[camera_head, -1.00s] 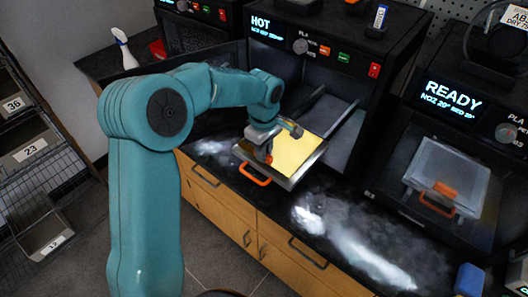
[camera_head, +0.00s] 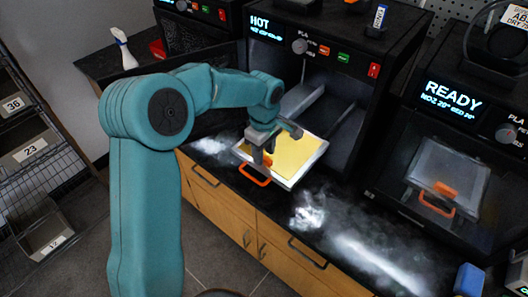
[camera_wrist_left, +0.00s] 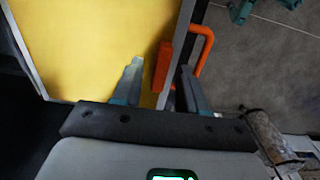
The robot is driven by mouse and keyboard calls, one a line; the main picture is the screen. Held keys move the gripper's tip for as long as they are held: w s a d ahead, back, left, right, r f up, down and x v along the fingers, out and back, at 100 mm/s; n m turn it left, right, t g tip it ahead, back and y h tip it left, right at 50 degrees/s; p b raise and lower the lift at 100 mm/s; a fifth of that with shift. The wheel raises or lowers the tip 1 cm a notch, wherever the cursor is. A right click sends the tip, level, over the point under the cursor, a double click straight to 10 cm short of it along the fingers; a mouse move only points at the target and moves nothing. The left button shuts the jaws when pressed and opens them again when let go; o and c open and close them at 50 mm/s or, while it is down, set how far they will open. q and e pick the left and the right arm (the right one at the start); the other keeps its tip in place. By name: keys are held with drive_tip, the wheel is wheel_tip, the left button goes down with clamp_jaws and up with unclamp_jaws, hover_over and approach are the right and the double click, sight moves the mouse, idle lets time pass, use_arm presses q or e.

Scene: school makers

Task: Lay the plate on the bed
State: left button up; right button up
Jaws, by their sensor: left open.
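The plate (camera_head: 300,158) has a yellow face, a pale metal rim and an orange handle (camera_head: 254,175). It lies at the front of the printer marked HOT (camera_head: 300,45), its handle towards the counter's front edge. The printer's open chamber (camera_head: 335,115) is dark grey behind it; I cannot clearly make out the bed. My left gripper (camera_head: 263,162) is over the handle end of the plate. In the left wrist view, the open fingers (camera_wrist_left: 160,88) stand either side of the plate's rim and the orange handle block (camera_wrist_left: 164,66), with gaps. My right gripper is not seen.
A second printer marked READY (camera_head: 452,100) stands at right, with a plate with an orange handle (camera_head: 447,180) inside. White patches (camera_head: 370,255) cover the black counter. A blue block (camera_head: 469,279) lies at lower right. A spray bottle (camera_head: 124,48) stands at back left.

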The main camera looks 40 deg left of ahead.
use_arm(q)
wheel_tip(320, 180, up, 11)
drive_tip(key=shift+r, duration=0.2)
idle(0.3)
drive_tip(key=shift+s, duration=0.15)
